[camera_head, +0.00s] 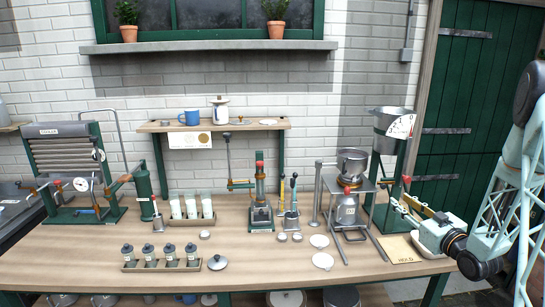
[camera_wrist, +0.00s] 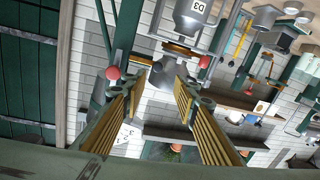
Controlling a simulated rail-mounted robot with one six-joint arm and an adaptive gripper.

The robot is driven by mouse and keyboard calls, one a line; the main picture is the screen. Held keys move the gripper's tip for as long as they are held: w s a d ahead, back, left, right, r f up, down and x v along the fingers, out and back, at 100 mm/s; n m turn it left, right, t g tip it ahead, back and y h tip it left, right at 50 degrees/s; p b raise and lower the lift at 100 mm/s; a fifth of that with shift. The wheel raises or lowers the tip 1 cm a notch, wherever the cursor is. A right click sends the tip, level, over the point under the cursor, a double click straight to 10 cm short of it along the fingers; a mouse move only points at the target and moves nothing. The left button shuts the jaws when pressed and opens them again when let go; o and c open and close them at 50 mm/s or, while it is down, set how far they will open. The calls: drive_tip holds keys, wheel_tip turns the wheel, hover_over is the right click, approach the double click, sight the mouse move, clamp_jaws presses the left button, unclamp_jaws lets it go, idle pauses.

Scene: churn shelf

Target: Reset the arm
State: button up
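My gripper (camera_head: 400,206) is at the right end of the bench, level with the lower part of the green stand that carries a dial and a steel hopper. Its fingers point left, and my arm comes in from the right edge. In the wrist view my gripper (camera_wrist: 156,82) has its two ribbed, gold-padded fingers well apart, with nothing between the pads. A steel vessel (camera_wrist: 195,18) and red knobs show beyond the fingertips. The wrist picture is tilted and looks upside down. I cannot tell how near the fingers are to the stand.
The green stand with a steel hopper (camera_head: 389,121) and a frame with a steel pot (camera_head: 352,162) stand close to the gripper. A "HOLD" board (camera_head: 402,249) lies below it. White cups (camera_head: 191,208) and small jars (camera_head: 160,256) stand further left.

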drive_tip(key=a+r+g+h, duration=0.3)
drive_tip(key=a+r, duration=0.3)
drive_tip(key=r, duration=0.3)
drive_tip(key=s+a+r+m+g+h, duration=0.1)
drive_tip(key=s+a+r, duration=0.2)
drive_tip(key=s, duration=0.3)
drive_tip(key=s+a+r+m+g+b, duration=0.1)
drive_tip(key=s+a+r+g, duration=0.15)
drive_tip(key=s+r, duration=0.2)
drive_tip(key=s+a+r+g+h, duration=0.1)
drive_tip(key=s+a+r, duration=0.1)
drive_tip(key=s+a, duration=0.3)
drive_tip(key=s+a+g, duration=0.2)
drive_tip(key=s+a, duration=0.3)
drive_tip(key=s, duration=0.9)
drive_tip(key=s+a+m+g+y, duration=0.1)
drive_tip(key=s+a, duration=0.5)
drive_tip(key=s, duration=0.9)
drive_tip(key=s+a+g+y+b, duration=0.1)
drive_tip(key=s+a+g, duration=0.2)
drive_tip(key=s, duration=1.2)
drive_tip(key=a, duration=0.2)
drive_tip(key=shift+a+m, duration=0.3)
drive_tip(key=shift+m, duration=0.1)
